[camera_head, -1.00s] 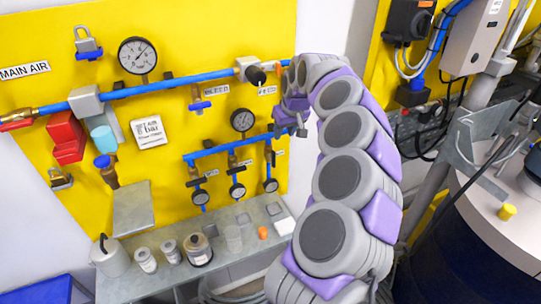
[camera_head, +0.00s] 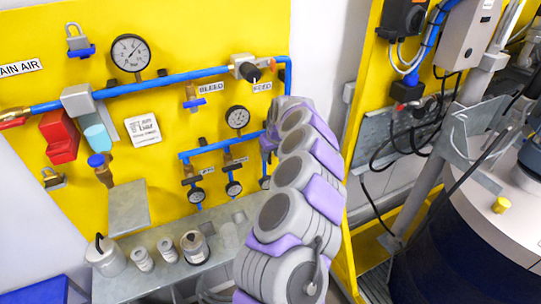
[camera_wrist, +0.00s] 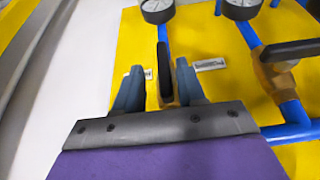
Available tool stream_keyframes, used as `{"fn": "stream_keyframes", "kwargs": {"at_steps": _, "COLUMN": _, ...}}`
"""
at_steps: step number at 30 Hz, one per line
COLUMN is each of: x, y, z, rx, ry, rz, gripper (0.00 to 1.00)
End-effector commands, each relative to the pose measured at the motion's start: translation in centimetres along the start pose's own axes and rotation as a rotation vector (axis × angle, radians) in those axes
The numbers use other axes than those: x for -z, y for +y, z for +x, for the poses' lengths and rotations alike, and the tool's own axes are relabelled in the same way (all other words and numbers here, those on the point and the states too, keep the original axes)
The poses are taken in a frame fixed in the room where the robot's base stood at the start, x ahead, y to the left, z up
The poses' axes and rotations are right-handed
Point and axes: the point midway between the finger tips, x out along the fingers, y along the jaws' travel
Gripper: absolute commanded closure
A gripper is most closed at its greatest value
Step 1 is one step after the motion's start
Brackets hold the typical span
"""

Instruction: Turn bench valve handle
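In the wrist view a small valve with an upright black handle (camera_wrist: 162,62) and a brass body (camera_wrist: 167,96) sits between the two fingers of my gripper (camera_wrist: 158,85). The fingers are apart, with a gap to the handle on both sides. A second valve with a brass body (camera_wrist: 275,78) and a black lever (camera_wrist: 292,49) is to the right on blue pipe. In the head view my gripper is mostly hidden behind my grey and purple arm, at the right end of the lower blue manifold (camera_head: 212,149).
The yellow panel (camera_head: 75,125) carries a main air pipe (camera_head: 185,78), a large gauge (camera_head: 130,52), a red block (camera_head: 58,137) and padlocks. A grey bench (camera_head: 150,278) below holds jars and cans. A dark drum (camera_head: 450,250) stands at right.

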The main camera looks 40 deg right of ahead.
Motion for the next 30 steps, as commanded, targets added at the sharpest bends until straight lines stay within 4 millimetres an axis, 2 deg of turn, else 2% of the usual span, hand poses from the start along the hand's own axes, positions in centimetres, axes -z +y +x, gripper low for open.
{"fn": "stream_keyframes", "kwargs": {"at_steps": 6, "x": 0.0, "y": 0.0, "z": 1.3, "rx": -0.001, "ry": -0.001, "rz": -0.002, "gripper": 0.61}}
{"fn": "stream_keyframes", "kwargs": {"at_steps": 16, "x": 0.0, "y": 0.2, "z": 1.6, "rx": 0.003, "ry": -0.001, "rz": 0.000, "gripper": 0.61}}
{"fn": "stream_keyframes", "kwargs": {"at_steps": 28, "x": 0.0, "y": 0.1, "z": 1.5, "rx": 0.001, "ry": -0.001, "rz": 0.000, "gripper": 0.99}}
{"fn": "stream_keyframes", "kwargs": {"at_steps": 30, "x": -0.1, "y": 0.2, "z": 1.5, "rx": 0.002, "ry": 0.000, "rz": 0.000, "gripper": 1.00}}
